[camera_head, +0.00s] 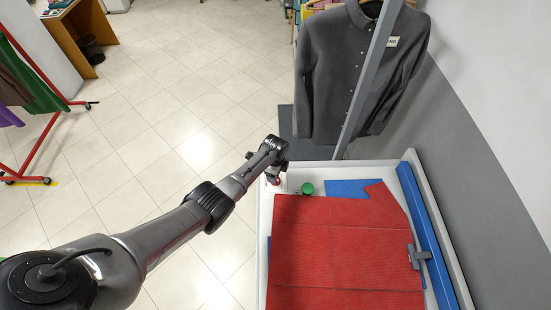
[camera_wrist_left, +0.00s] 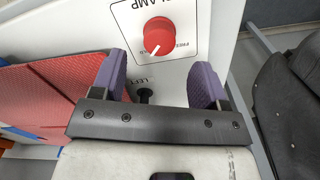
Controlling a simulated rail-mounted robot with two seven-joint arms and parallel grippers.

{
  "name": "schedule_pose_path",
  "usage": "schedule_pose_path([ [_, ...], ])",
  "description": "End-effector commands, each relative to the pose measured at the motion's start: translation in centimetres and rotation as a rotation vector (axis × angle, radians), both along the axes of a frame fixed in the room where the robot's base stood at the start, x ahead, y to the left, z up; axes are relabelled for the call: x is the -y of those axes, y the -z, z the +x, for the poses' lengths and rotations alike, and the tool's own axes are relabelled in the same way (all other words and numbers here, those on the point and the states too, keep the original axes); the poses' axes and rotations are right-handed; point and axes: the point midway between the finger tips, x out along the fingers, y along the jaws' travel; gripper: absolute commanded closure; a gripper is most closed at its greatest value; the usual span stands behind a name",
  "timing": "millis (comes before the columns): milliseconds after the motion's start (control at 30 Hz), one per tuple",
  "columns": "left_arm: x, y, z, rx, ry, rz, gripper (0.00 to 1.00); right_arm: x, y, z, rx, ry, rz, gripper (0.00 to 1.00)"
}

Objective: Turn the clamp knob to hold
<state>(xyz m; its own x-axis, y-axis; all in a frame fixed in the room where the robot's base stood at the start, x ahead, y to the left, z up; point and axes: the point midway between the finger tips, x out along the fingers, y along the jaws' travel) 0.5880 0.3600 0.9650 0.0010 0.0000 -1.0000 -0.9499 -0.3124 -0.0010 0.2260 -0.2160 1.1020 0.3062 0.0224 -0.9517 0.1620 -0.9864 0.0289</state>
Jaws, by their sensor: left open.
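The red clamp knob (camera_wrist_left: 159,36) sits on a white panel beside lettering that includes "CLAMP". It is round with a short white pointer mark at its lower left edge in the left wrist view. In the head view the knob (camera_head: 274,181) is a small red spot, partly hidden by my gripper. My left gripper (camera_wrist_left: 158,76) is open, with its two purple fingers apart. The knob lies ahead of the gap between the fingertips and appears clear of them. In the head view my left gripper (camera_head: 275,157) is above the table's far left corner. My right gripper is not in view.
A green button (camera_head: 307,188) stands just right of the knob. Red cloth (camera_head: 340,245) covers the white-edged table, with a blue bar (camera_head: 430,235) along its right side. A dark grey shirt (camera_head: 335,70) hangs behind a metal post (camera_head: 366,85). Tiled floor (camera_head: 190,150) is open at left.

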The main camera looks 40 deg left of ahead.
Motion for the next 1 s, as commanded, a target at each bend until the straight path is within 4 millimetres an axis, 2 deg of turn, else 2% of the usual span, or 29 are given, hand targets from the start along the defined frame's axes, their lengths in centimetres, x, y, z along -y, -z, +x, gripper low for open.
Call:
schedule_pose_path([
  [33, 0.0, -1.4, 0.0, 0.003, 0.001, 0.002, 0.32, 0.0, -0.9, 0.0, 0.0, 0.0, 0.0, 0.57],
  [200, 0.0, -4.2, 0.0, 0.002, 0.002, 0.002, 0.32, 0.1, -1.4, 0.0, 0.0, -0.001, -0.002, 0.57],
  [500, 0.0, -7.9, 0.0, 0.001, 0.002, 0.001, 0.32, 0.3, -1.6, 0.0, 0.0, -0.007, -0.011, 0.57],
  [700, 0.0, -8.8, 0.0, -0.001, 0.001, 0.001, 0.32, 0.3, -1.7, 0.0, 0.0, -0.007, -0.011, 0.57],
  [1000, 0.0, -8.9, 0.0, -0.001, 0.001, 0.001, 0.32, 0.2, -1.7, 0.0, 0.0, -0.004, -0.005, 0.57],
])
